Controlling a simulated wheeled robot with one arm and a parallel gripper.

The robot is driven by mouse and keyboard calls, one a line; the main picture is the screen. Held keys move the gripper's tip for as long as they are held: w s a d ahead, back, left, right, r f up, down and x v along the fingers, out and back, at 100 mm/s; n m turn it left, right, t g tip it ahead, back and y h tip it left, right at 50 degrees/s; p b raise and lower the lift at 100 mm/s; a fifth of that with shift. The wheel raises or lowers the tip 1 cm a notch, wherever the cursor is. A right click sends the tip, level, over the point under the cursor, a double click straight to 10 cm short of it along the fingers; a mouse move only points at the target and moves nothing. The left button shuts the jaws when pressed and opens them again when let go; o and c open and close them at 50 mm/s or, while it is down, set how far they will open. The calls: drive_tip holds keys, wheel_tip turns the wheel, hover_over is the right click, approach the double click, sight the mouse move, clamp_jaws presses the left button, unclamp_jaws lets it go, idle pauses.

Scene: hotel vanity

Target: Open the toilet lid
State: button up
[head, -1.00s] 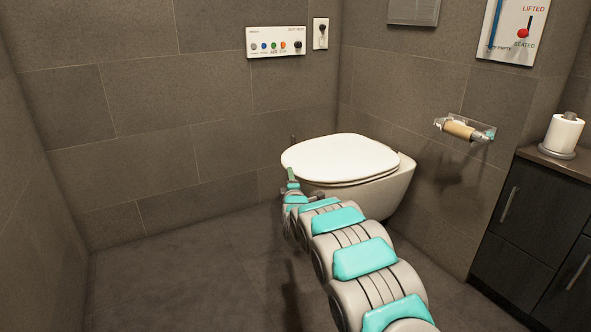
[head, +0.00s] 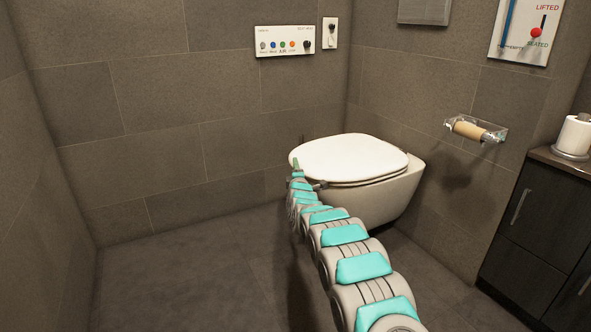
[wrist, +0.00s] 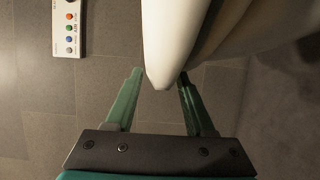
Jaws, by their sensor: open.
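The toilet (head: 395,197) is wall-mounted, and its white lid (head: 345,155) is down. In the wrist view the lid's edge (wrist: 170,45) shows as a pale vertical band, its near tip level with my fingertips and in the gap between them. My gripper (head: 296,165) is at the left front edge of the lid, partly hidden by my own arm in the head view. In the wrist view its two green fingers (wrist: 160,75) are apart. I cannot tell whether either finger touches the lid.
A control panel (head: 285,41) with coloured buttons is on the back wall. It also shows in the wrist view (wrist: 69,25). A paper holder (head: 475,130) is on the right wall, and a dark cabinet (head: 540,225) stands at right. The floor (head: 190,270) at left is clear.

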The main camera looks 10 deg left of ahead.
drive_tip(key=shift+w+r, duration=0.1)
drive_tip(key=shift+w, duration=0.25)
clamp_jaws()
idle(0.4)
idle(1.0)
